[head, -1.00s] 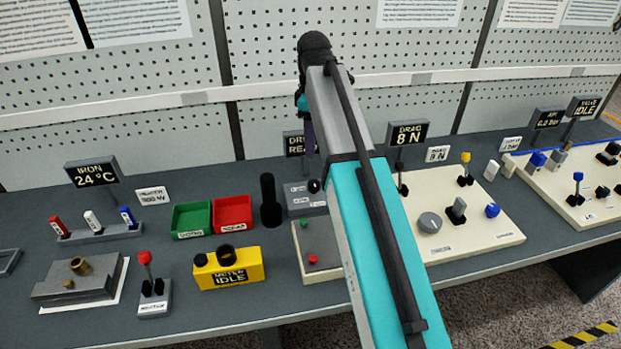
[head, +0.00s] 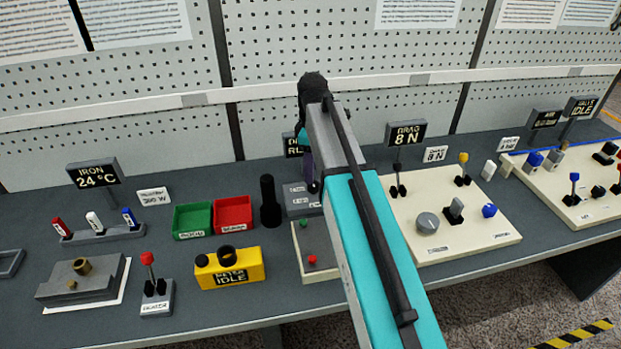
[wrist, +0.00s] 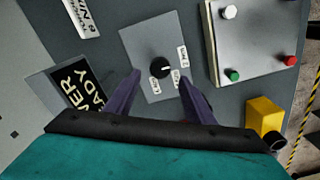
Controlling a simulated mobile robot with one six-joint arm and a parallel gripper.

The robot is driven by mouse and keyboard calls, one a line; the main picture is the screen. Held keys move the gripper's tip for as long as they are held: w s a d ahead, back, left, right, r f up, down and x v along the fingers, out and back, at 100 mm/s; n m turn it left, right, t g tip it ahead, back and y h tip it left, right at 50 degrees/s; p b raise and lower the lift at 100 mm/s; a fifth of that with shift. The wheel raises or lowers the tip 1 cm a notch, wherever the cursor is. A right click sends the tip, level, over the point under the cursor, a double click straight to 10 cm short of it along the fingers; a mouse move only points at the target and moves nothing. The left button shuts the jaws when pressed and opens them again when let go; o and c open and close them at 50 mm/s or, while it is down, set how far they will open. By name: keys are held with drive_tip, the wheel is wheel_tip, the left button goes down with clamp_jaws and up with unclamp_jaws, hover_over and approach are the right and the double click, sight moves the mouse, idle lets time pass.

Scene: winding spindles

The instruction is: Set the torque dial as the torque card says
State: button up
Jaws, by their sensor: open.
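The torque dial (wrist: 160,68) is a round black knob with a white mark, on a grey panel (wrist: 143,40). The mark points right in the wrist view, and several small white labels around the dial are too small to read. My gripper (wrist: 160,75) is open, with its two purple fingers on either side of the dial; I cannot tell whether they touch it. In the head view my arm partly hides the panel (head: 297,199). A white card (wrist: 82,17) lies at the wrist view's top left, and I cannot tell whether it is the torque card.
A box with coloured buttons (wrist: 255,40) and a yellow meter (head: 230,268) are close by. A black cylinder (head: 269,203) stands left of the panel, beside red and green bins.

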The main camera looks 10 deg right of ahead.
sight(313, 187)
drive_tip(key=shift+f+p, duration=0.45)
drive_tip(key=shift+f, duration=2)
drive_tip(key=c, duration=1.1)
